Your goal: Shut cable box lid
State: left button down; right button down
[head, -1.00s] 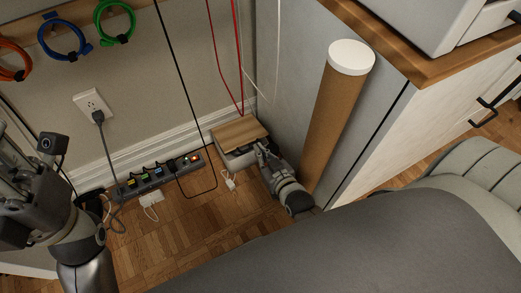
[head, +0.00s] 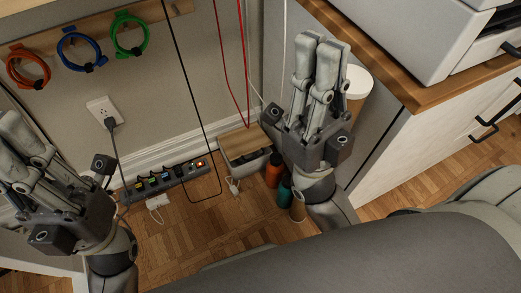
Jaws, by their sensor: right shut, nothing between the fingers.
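The cable box (head: 236,168) stands on the floor in the corner, pale with a wooden lid (head: 238,142). A dark gap shows between the lid's front edge and the box's front wall, so the lid does not look flush. My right gripper (head: 322,48) is raised, fingers pointing up, to the right of the box and apart from it. Its fingers are together and hold nothing. My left gripper (head: 16,140) is at the left edge, away from the box; its finger gap is unclear.
A power strip (head: 166,182) with plugs lies left of the box. Orange (head: 273,170) and teal (head: 285,190) bottles stand to its right. A white-capped cardboard tube (head: 357,84) is partly hidden behind my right gripper. Red and black cables hang nearby.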

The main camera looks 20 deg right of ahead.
aim_at(237, 143)
jog(key=i+j+z, duration=0.1)
jog(key=z, duration=0.4)
jog(key=j+z, duration=0.2)
jog(key=z, duration=0.3)
jog(key=j+z, duration=0.2)
jog(key=z, duration=0.3)
jog(key=j, duration=0.2)
jog(key=i+z, duration=0.05)
